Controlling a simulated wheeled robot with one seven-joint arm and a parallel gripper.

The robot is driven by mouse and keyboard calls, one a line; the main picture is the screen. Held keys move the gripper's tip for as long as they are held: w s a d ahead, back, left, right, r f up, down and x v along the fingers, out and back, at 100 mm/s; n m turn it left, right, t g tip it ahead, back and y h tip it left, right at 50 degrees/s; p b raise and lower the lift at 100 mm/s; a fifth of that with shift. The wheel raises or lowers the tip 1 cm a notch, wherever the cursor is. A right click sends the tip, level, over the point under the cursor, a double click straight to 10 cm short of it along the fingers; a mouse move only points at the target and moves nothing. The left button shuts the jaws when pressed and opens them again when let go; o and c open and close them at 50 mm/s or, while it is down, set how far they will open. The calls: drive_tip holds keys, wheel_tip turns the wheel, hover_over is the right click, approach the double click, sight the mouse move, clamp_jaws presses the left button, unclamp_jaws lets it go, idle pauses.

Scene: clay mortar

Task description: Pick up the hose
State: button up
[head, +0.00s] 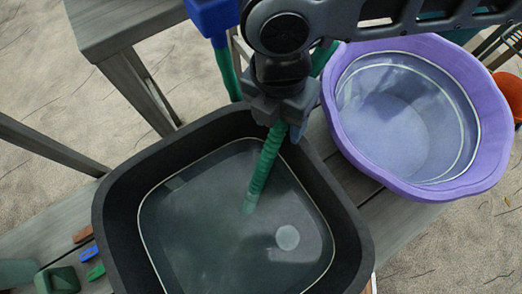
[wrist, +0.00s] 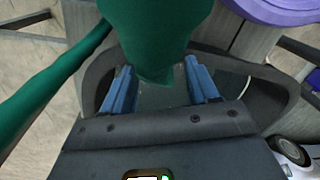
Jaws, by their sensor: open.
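The green ribbed hose (head: 263,175) hangs down beside my gripper (head: 283,122) in the head view, its lower end over or in the dark basin (head: 117,215). Part of it is hidden behind my arm. In the wrist view, a thick green length of the hose (wrist: 155,30) comes down between the two blue fingers of my gripper (wrist: 160,75). The fingers are apart, with visible space beside the hose's lower end. Whether either finger touches it I cannot tell.
A purple tub (head: 495,110) of water stands right of the dark basin. A blue fixture (head: 213,17) with a green tube is at the top. A grey wooden table (head: 120,25) is at upper left. Small coloured blocks (head: 88,253) lie left of the basin.

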drive_tip(key=c, duration=1)
drive_tip(key=shift+r, duration=0.1)
wheel_tip(320, 180, up, 18)
drive_tip(key=f, duration=0.1)
drive_tip(key=w+d+r+p, duration=0.2)
drive_tip(key=w+r+p, duration=0.3)
drive_tip(key=r, duration=0.3)
drive_tip(key=shift+w+d+r+p, duration=0.25)
drive_tip(key=shift+w+d+p, duration=0.15)
drive_tip(key=shift+p, duration=0.45)
